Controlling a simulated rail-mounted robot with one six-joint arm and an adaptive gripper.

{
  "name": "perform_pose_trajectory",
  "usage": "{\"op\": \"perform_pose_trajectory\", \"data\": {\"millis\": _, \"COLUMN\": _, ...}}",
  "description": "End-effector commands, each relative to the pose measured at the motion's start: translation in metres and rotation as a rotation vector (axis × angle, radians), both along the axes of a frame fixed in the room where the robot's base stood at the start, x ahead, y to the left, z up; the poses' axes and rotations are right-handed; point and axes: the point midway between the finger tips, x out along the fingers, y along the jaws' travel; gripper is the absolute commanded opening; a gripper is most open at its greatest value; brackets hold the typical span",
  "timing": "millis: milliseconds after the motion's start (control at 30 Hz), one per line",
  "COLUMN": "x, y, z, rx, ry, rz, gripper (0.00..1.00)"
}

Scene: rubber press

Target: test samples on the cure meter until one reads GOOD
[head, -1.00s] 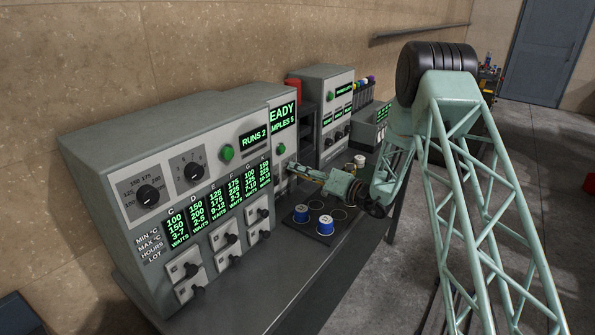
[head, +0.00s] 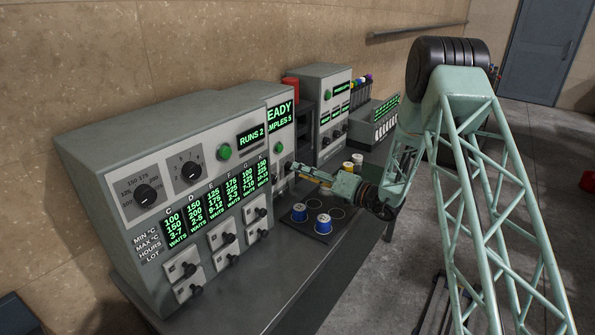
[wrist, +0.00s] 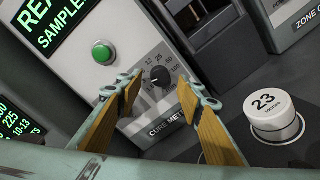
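The cure meter (head: 281,135) is the grey unit with a green display; READY and SAMPLES 5 show partly. In the wrist view it has a lit green button (wrist: 103,53) and a black dial knob (wrist: 160,78) with numbers around it. My gripper (wrist: 158,92) is open, its wood-faced fingers either side of the knob in the picture; I cannot tell if they touch it. In the head view my gripper (head: 297,168) is close to the meter's front. A white round sample marked 23 (wrist: 270,115) sits right of it. Two blue samples (head: 299,212) (head: 323,223) sit on a dark tray (head: 320,238).
A large press panel (head: 120,180) with RUNS 2, a settings table, dials and several levers stands left. Another grey unit (head: 320,85) and a rack of coloured-topped items (head: 363,86) stand behind. Pale samples (head: 348,167) stand beyond my gripper. The front bench (head: 265,290) is clear.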

Motion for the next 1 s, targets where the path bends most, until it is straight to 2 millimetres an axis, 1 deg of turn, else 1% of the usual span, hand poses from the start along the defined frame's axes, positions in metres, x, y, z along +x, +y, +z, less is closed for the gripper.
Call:
{"op": "perform_pose_trajectory", "data": {"millis": 33, "x": -0.004, "y": -0.007, "z": 0.0, "rx": 0.0, "ry": 0.001, "rz": -0.002, "gripper": 0.34}}
{"op": "perform_pose_trajectory", "data": {"millis": 200, "x": -0.018, "y": -0.028, "z": 0.0, "rx": -0.001, "ry": 0.002, "rz": -0.003, "gripper": 0.34}}
{"op": "perform_pose_trajectory", "data": {"millis": 400, "x": -0.033, "y": -0.05, "z": 0.002, "rx": 0.0, "ry": 0.0, "rz": -0.002, "gripper": 0.34}}
{"op": "perform_pose_trajectory", "data": {"millis": 500, "x": -0.039, "y": -0.058, "z": 0.002, "rx": -0.001, "ry": -0.001, "rz": 0.0, "gripper": 0.34}}
{"op": "perform_pose_trajectory", "data": {"millis": 700, "x": -0.046, "y": -0.068, "z": 0.003, "rx": 0.0, "ry": 0.0, "rz": -0.001, "gripper": 0.34}}
{"op": "perform_pose_trajectory", "data": {"millis": 1000, "x": -0.048, "y": -0.07, "z": 0.003, "rx": 0.0, "ry": 0.0, "rz": 0.0, "gripper": 0.34}}
